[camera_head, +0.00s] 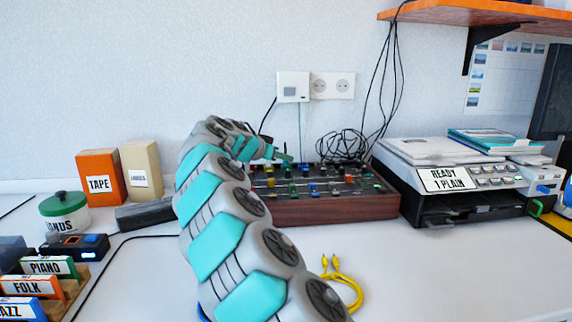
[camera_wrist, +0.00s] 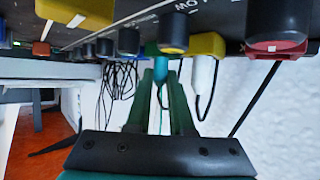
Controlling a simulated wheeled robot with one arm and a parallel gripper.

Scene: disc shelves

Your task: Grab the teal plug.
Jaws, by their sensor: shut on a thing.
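In the wrist view the teal plug (camera_wrist: 160,70) is between the two green fingertips of my gripper (camera_wrist: 161,78), which is shut on it. A thin cable trails from the plug between the fingers. The plug's far end is at the edge of the knobbed panel; whether it sits in a socket cannot be told. In the head view my gripper (camera_head: 284,157) is at the back of the mixer (camera_head: 325,210), and I cannot make out the plug there.
A white plug (camera_wrist: 203,72) with a black cable is close beside my right finger in the wrist view. A black cable tangle (camera_head: 343,147) lies behind the mixer. A printer (camera_head: 450,180) stands at right, and a yellow cable (camera_head: 350,290) lies in front.

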